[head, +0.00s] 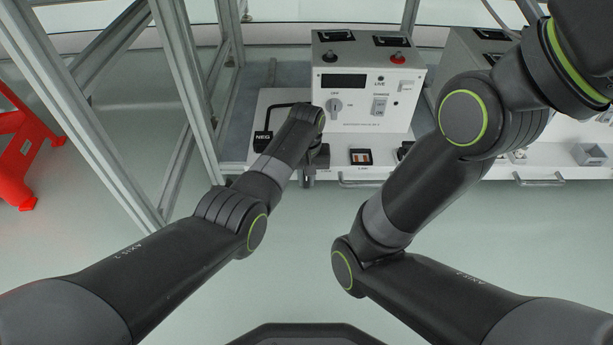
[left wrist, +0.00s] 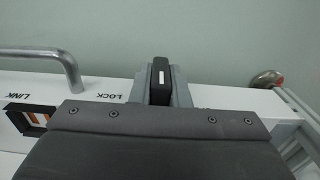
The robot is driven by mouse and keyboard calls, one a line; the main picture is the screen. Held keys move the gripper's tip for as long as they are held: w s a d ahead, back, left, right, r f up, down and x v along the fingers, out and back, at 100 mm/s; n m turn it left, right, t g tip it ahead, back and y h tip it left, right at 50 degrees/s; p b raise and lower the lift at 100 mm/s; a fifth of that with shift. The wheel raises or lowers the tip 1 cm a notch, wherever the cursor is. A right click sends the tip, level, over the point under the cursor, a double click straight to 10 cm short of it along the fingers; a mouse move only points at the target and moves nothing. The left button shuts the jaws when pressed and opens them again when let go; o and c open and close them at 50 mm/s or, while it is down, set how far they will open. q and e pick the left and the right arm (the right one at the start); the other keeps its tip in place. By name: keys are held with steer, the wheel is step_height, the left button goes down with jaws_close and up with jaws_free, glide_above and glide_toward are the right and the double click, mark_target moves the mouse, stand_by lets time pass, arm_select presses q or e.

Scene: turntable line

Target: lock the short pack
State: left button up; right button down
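My left gripper (left wrist: 160,90) is low at the front edge of the white bench, beside the printed word LOCK in the left wrist view. A black lever (left wrist: 160,80) with a white mark stands between two grey pieces there. I cannot tell whether these are fingers pressed on it. In the head view my left wrist hides most of this spot. No pack can be made out clearly. My right arm reaches up to the right and its gripper is outside the view.
A white charger box (head: 368,85) with knob and switches stands on the bench. A black NEG clamp (head: 263,138) lies to its left. A small LINK window (head: 361,157) and a bar handle (head: 375,182) are right of my left gripper. Metal frame posts (head: 185,90) stand left.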

arm_select(q)
jaws_close()
steer(key=shift+d+f+y+b, duration=0.1)
steer(key=shift+y+b, duration=0.2)
steer(key=shift+y, duration=0.5)
steer(key=y+b, duration=0.1)
steer(key=b, duration=0.2)
steer(key=shift+f+y, duration=0.2)
steer(key=shift+y, duration=0.2)
steer(key=shift+r+y+b, duration=0.1)
steer(key=shift+y+b, duration=0.2)
steer(key=shift+b, duration=0.35)
steer(key=shift+r, duration=0.15)
